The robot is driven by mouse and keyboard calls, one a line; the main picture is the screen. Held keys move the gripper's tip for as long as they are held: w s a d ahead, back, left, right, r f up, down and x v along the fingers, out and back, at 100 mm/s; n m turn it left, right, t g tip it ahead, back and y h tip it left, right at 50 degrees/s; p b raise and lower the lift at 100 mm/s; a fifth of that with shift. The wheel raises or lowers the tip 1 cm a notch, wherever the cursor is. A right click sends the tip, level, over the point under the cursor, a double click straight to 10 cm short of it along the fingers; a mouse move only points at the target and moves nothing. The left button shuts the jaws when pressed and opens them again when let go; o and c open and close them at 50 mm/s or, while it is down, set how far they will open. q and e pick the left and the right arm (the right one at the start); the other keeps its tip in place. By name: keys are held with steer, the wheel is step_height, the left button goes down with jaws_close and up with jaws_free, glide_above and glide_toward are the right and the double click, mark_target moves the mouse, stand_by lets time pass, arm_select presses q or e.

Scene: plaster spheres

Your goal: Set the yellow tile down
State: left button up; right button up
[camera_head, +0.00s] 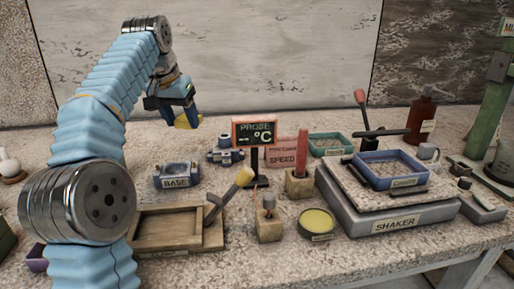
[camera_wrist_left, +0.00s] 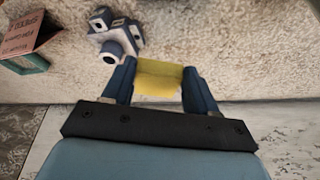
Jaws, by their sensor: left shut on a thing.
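My left gripper (camera_head: 184,117) is shut on the yellow tile (camera_head: 186,121) and holds it above the back part of the speckled table, near the wall. In the left wrist view the yellow tile (camera_wrist_left: 158,80) sits between the two blue fingers of the left gripper (camera_wrist_left: 160,82). The surface around the tile is bare there; I cannot tell how high above it the tile is. My right gripper is in neither view.
A blue-grey device (camera_head: 225,150) stands on the table near the held tile; it also shows in the left wrist view (camera_wrist_left: 117,42). The back left is mostly clear.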

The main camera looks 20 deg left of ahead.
arm_select(q)
step_height(320, 180, down, 10)
steer(key=shift+r, duration=0.1)
stand_by(0.4)
steer(key=shift+f, duration=0.2)
steer(key=o, duration=1.1)
steer(key=shift+c, duration=0.2)
